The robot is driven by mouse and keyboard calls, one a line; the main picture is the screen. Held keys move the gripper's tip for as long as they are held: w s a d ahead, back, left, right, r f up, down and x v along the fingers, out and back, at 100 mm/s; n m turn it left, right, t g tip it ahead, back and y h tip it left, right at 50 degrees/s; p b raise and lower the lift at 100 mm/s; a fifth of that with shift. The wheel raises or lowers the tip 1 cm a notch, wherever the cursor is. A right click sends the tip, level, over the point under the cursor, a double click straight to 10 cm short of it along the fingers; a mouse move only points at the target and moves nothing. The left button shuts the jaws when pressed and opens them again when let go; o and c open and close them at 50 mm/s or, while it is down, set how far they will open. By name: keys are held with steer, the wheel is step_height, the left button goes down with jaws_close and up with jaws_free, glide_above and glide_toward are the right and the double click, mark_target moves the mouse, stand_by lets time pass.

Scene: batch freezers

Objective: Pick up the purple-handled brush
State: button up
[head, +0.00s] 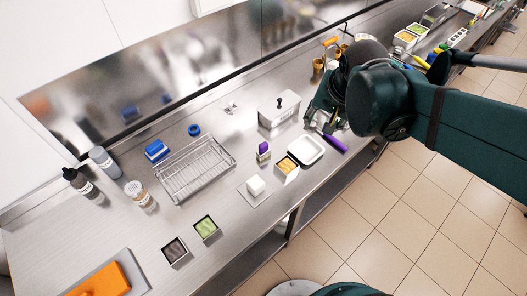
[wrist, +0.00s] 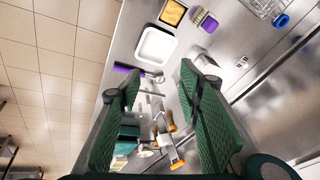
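A long purple handle (head: 335,143) lies on the steel counter near its front edge, beside a white tray (head: 307,151). In the wrist view the purple handle (wrist: 127,69) lies just beyond my left finger, and its paler end points in between the fingertips. A short purple-topped block with pale bristles (wrist: 204,20) stands farther off; it also shows in the head view (head: 263,148). My gripper (wrist: 160,72) is open and empty above the counter. In the head view my gripper (head: 316,119) is partly hidden by my arm, close to the purple handle.
A lidded metal container (head: 279,112) stands close left of my gripper. A small tub with yellow-orange contents (head: 287,165) and a white block (head: 256,185) are near the tray. A wire rack (head: 195,168) lies left. Orange-handled metal tools (head: 331,42) stand behind.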

mark_target(263, 143)
steer(key=w+a+f+m+g, duration=0.1)
steer(key=w+a+f, duration=0.1)
steer(key=a+f, duration=0.3)
steer(key=w+a+f+m+g, duration=0.1)
steer(key=w+a+f+m, duration=0.1)
steer(key=a+f, duration=0.4)
steer(key=w+a+f+m+g, duration=0.2)
steer(key=w+a+f, duration=0.1)
steer(key=a+f, duration=0.3)
steer(key=shift+w+f+h, duration=0.1)
steer(key=shift+w+h, duration=0.15)
steer(key=shift+h, duration=0.15)
steer(key=shift+a+f+m, duration=0.3)
steer(key=shift+f+m, duration=0.1)
steer(key=shift+f, duration=0.05)
steer(key=shift+f, duration=0.15)
steer(key=shift+f, duration=1.15)
steer(key=shift+f, duration=0.1)
steer(key=shift+s+d+f, duration=0.1)
steer(key=shift+d+f, duration=0.05)
steer(key=shift+f, duration=2.35)
steer(key=c, duration=0.9)
